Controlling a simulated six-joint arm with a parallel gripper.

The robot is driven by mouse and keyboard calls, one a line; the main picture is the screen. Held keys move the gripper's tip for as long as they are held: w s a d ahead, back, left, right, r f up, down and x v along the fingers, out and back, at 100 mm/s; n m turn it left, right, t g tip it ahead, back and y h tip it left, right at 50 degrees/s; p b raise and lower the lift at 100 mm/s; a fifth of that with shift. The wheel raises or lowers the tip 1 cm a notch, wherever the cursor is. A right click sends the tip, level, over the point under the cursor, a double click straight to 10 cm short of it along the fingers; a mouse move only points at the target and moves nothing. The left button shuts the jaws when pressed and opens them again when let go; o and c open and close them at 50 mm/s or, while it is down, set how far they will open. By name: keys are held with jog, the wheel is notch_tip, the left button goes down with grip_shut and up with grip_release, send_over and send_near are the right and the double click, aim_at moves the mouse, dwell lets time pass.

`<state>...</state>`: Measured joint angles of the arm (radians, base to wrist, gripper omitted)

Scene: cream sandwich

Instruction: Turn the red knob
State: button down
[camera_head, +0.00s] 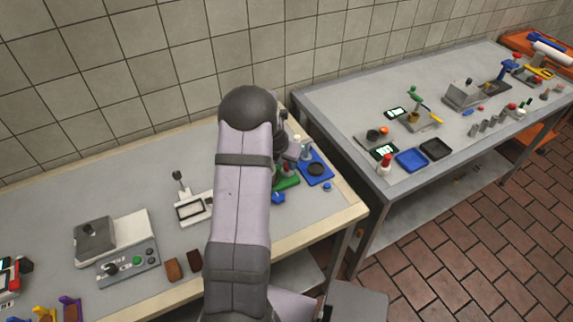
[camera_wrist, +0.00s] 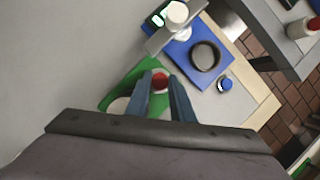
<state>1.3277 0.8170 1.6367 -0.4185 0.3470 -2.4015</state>
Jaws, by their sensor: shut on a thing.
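The red knob (camera_wrist: 160,82) sits on a green base (camera_wrist: 118,93) in the wrist view. My gripper (camera_wrist: 160,86) reaches down over it, with one blue-grey finger on each side, shut on the knob. In the head view the green base (camera_head: 288,182) shows just right of my arm, near the right end of the near bench. My arm hides most of the knob and the fingertips there.
A blue board (camera_head: 316,167) with a dark ring stands close behind the green base. A small blue piece (camera_wrist: 225,84) lies to the right. A second bench (camera_head: 340,105) with several items stands across a gap. A device with a green button (camera_head: 138,261) stands at left.

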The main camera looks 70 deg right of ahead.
jog(key=m+b, duration=0.1)
jog(key=m, duration=0.1)
jog(key=m+g+b, duration=0.1)
jog(key=m, duration=0.1)
jog(key=shift+w+d+f+y, duration=0.1)
jog(key=shift+w+y, duration=0.05)
jog(key=shift+y, duration=0.15)
jog(key=m+g, duration=0.1)
jog(key=m, duration=0.1)
jog(key=m+g+y, duration=0.1)
jog(key=m, duration=0.2)
jog(key=shift+w+m+b, duration=0.15)
jog(key=shift+m+b, duration=0.15)
jog(key=shift+y, duration=0.3)
jog(key=c, duration=1.5)
grip_release()
jog(key=shift+c, duration=0.2)
jog(key=shift+r, duration=0.25)
jog(key=b+v, duration=0.2)
jog(key=v, duration=0.5)
jog(key=shift+w, duration=0.1)
